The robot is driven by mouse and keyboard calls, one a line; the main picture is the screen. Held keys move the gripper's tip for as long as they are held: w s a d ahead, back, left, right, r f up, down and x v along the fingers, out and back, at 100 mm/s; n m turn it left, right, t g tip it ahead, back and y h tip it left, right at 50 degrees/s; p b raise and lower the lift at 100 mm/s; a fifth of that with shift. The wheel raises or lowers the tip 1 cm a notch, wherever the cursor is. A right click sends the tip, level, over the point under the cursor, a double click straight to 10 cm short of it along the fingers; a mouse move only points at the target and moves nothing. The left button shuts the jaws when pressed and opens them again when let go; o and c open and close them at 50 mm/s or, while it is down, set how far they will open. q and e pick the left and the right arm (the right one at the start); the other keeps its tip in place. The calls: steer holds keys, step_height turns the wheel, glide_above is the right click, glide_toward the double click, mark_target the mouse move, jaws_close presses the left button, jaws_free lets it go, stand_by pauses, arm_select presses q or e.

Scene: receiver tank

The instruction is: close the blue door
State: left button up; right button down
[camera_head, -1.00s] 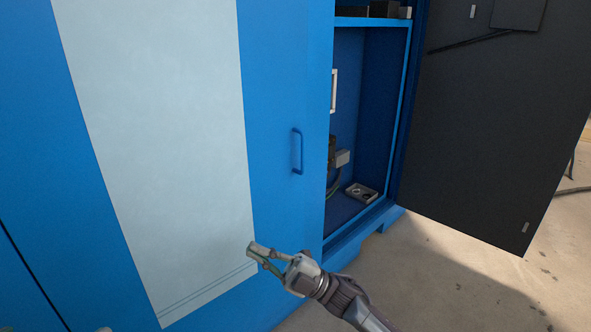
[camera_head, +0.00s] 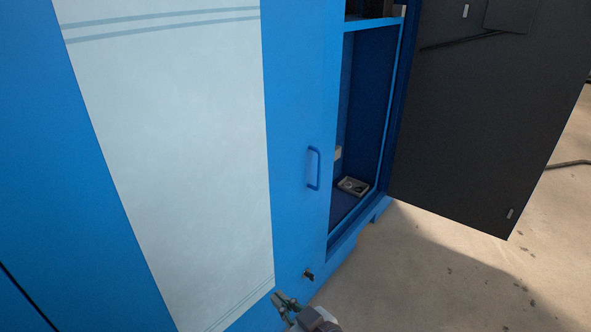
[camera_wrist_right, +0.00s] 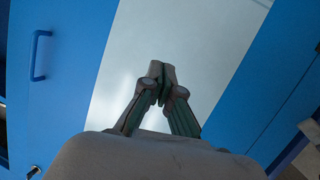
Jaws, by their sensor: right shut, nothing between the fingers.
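The blue door (camera_head: 285,120) with a pale panel (camera_head: 170,130) and a blue bar handle (camera_head: 313,168) stands partly open at the left of the cabinet opening (camera_head: 362,130). Its right edge covers part of the interior. My right gripper (camera_head: 281,298) is shut and empty at the bottom of the head view, in front of the door's lower part. In the right wrist view the shut fingertips (camera_wrist_right: 160,72) point at the pale panel, with the handle (camera_wrist_right: 39,55) off to the left. I cannot tell whether they touch the door. My left gripper is not in view.
A dark grey door panel (camera_head: 480,120) stands wide open at the right of the opening. A small grey tray-like part (camera_head: 352,187) lies on the cabinet floor inside. A small dark fitting (camera_head: 308,274) sits low on the blue door. Bare concrete floor (camera_head: 400,285) lies at the lower right.

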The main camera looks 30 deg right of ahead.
steer(key=d+f+n+g+h+p, duration=0.1)
steer(key=d+f+g+h+p, duration=0.15)
steer(key=d, duration=0.45)
steer(key=n+t+y+p, duration=0.2)
steer(key=n+t+y, duration=0.35)
steer(key=n, duration=1.25)
glide_toward(301, 182)
steer(key=shift+g+y, duration=0.3)
steer(key=shift+y, duration=0.1)
steer(key=x, duration=0.6)
steer(key=shift+w+d+r+b, duration=0.1)
steer(key=shift+r+b, duration=0.1)
steer(key=shift+b, duration=0.1)
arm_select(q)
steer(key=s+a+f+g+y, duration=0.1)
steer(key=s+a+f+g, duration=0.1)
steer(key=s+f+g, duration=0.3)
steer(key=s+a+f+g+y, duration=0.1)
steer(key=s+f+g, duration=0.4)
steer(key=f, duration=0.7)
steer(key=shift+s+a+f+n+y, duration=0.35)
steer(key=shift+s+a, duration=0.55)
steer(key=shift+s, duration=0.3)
arm_select(e)
steer(key=shift+w+a, duration=0.25)
steer(key=shift+w, duration=0.35)
